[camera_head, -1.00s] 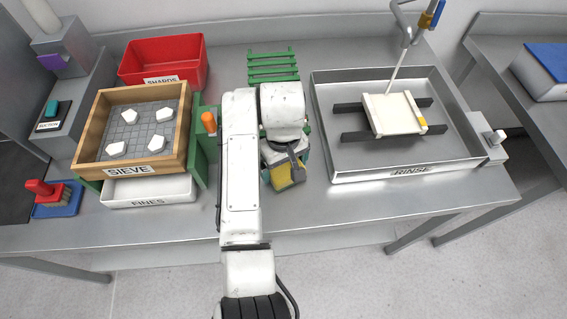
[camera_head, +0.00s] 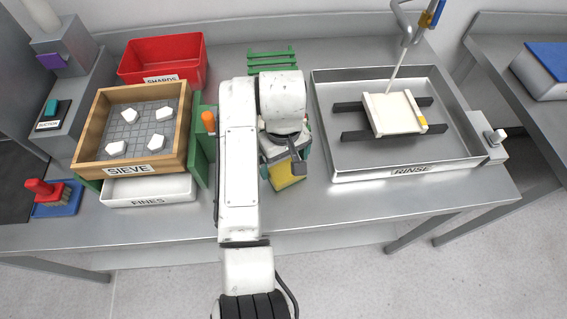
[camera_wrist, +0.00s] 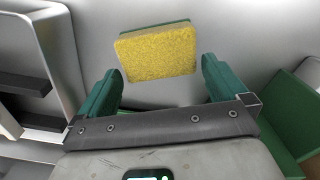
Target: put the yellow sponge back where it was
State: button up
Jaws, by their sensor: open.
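The yellow sponge (camera_head: 286,176), with a green layer on its back, lies on the steel table in front of the arm in the head view. In the wrist view the sponge (camera_wrist: 157,53) shows whole, ahead of and between the green fingers of my gripper (camera_wrist: 160,82). My gripper is open and empty, and the sponge appears free of both fingers. In the head view my arm hides most of the gripper and part of the table behind it.
A green rack (camera_head: 272,60) stands behind the arm. The steel rinse tray (camera_head: 330,165) with a pale frame (camera_head: 393,113) on dark bars is at right. The wooden sieve (camera_head: 90,150) with white shards, the fines tray (camera_head: 148,190) and the red shards bin (camera_head: 163,60) are at left.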

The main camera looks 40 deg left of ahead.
aim_at(283, 165)
notch_tip(283, 165, up, 10)
jog(key=p, duration=0.2)
jog(key=shift+f, duration=0.25)
